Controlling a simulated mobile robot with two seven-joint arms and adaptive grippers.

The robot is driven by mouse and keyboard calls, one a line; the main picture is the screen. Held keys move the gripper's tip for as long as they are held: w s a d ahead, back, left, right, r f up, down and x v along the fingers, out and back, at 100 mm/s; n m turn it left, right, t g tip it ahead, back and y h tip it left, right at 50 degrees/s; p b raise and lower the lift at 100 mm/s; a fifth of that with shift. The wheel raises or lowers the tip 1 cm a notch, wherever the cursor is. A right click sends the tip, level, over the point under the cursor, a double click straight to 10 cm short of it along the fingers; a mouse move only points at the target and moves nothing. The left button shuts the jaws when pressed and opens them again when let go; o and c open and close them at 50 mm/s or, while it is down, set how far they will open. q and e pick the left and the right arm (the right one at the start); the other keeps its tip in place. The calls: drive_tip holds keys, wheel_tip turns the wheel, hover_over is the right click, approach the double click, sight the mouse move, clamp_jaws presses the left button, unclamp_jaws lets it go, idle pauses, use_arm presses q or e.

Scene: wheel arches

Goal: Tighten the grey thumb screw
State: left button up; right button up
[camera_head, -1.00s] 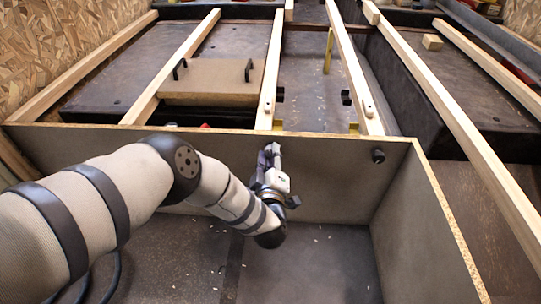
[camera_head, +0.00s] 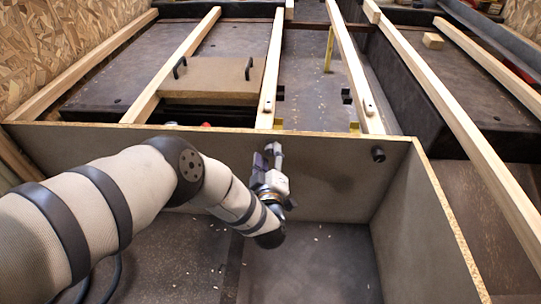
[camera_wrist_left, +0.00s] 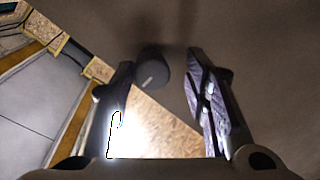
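A dark grey round thumb screw (camera_wrist_left: 152,72) sticks out of the panel in the left wrist view, with a slot-like mark on its end. My left gripper (camera_head: 272,152) is in front of the upright grey-brown panel (camera_head: 325,185) in the head view. In the wrist view its two fingers stand open on either side of the screw, nearer on the left; whether they touch it I cannot tell. In the head view this screw is hidden behind the gripper. Another dark knob (camera_head: 378,155) sits on the panel further right. My right gripper is not in view.
Pale wooden slats (camera_head: 270,75) run away behind the panel. A brown lid (camera_head: 212,80) with two black handles lies between slats at the back left. A side panel (camera_head: 425,225) closes the right. The dark floor (camera_head: 310,265) before the panel is mostly free, with small chips.

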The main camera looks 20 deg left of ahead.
use_arm(q)
drive_tip(key=shift+s+d+r, duration=0.1)
drive_tip(key=shift+d+r, duration=0.05)
drive_tip(key=shift+d, duration=0.15)
drive_tip(key=v, duration=1.2)
